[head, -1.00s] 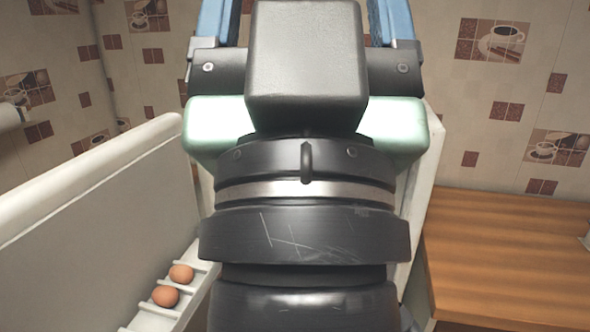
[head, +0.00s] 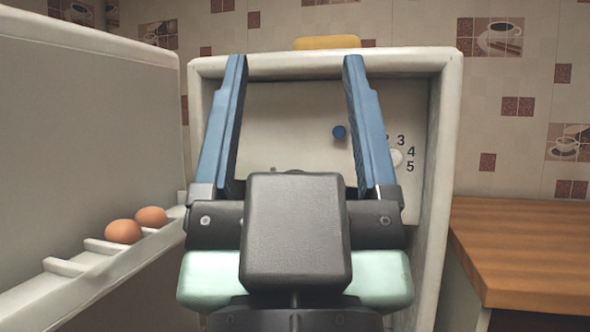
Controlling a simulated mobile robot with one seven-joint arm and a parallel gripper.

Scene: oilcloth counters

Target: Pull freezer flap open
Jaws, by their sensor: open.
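The open fridge (head: 455,110) stands ahead. Inside its upper part is a cream panel (head: 290,110), which looks like the freezer flap; it appears closed. It has a small round blue knob (head: 339,132) right of its middle. My gripper (head: 295,62) is open and empty, its two blue fingers pointing up in the picture in front of the panel. The knob shows between the fingers, nearer the right one. No contact with the panel is visible. The panel's lower part is hidden behind my gripper.
The fridge door (head: 90,110) stands open at left, with two brown eggs (head: 124,231) on its shelf. A white dial (head: 396,158) with numbers sits right of the knob. A yellow object (head: 327,42) lies on top. A wooden counter (head: 525,255) is at right.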

